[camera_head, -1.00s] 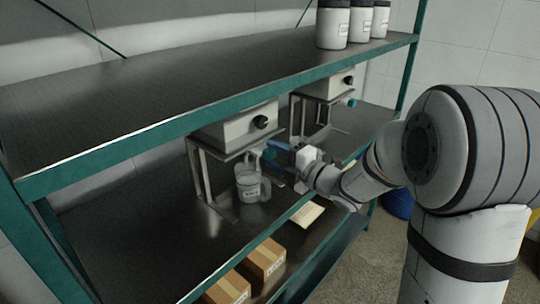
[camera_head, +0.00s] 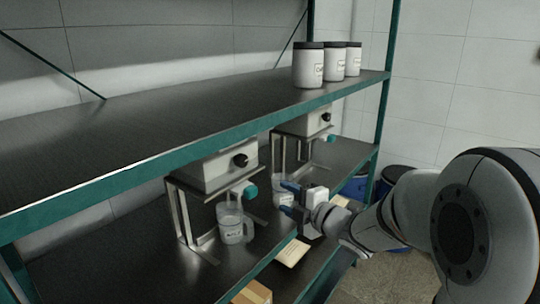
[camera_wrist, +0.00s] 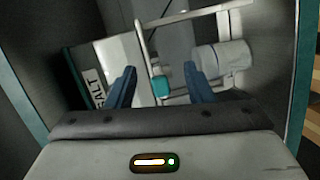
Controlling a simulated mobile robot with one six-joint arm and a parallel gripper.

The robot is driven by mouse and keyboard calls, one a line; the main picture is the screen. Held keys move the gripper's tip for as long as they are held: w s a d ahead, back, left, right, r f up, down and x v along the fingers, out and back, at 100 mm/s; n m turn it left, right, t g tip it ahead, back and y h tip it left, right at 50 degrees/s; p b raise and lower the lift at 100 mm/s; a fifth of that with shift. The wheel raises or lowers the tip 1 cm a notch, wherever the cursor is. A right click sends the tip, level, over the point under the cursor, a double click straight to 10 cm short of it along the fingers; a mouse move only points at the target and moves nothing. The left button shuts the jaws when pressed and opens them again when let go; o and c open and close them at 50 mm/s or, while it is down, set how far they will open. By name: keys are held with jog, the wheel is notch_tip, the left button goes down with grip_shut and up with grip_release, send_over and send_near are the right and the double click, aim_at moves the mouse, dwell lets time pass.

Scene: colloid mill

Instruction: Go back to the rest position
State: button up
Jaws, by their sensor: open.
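My gripper (camera_head: 287,199) is open, with two blue fingers apart and nothing seen between them. It is above the lower shelf, to the right of the near mill (camera_head: 215,170). A clear labelled jug (camera_head: 231,226) stands upright beneath that mill, apart from my gripper. Another labelled vessel (camera_head: 281,191) stands farther back, partly hidden by the fingers. In the wrist view my gripper (camera_wrist: 161,72) is open too. A teal knob (camera_wrist: 160,86) and a pale cylindrical vessel (camera_wrist: 222,63) show beyond the fingers there.
The second mill (camera_head: 304,124) stands farther back. Several white jars with dark lids, including one at the front (camera_head: 308,66), stand on the upper shelf (camera_head: 150,125). Blue bins (camera_head: 355,187) are behind.

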jog(key=s+d+f+m+g+h, duration=0.25)
jog(key=s+d+m+h, duration=0.35)
jog(key=d+m+h, duration=0.65)
jog(key=s+a+f+m+g+y, duration=0.1)
jog(key=s+m+g, duration=0.3)
jog(key=s, duration=0.6)
jog(key=s+a+f+m+g+y, duration=0.1)
jog(key=s+f+m+g, duration=0.2)
jog(key=s+m, duration=0.4)
jog(key=s+f, duration=0.1)
jog(key=s, duration=0.2)
jog(key=shift+a+f+g, duration=0.15)
jog(key=shift+a+g, duration=0.15)
jog(key=shift+g, duration=0.05)
jog(key=shift+m, duration=0.25)
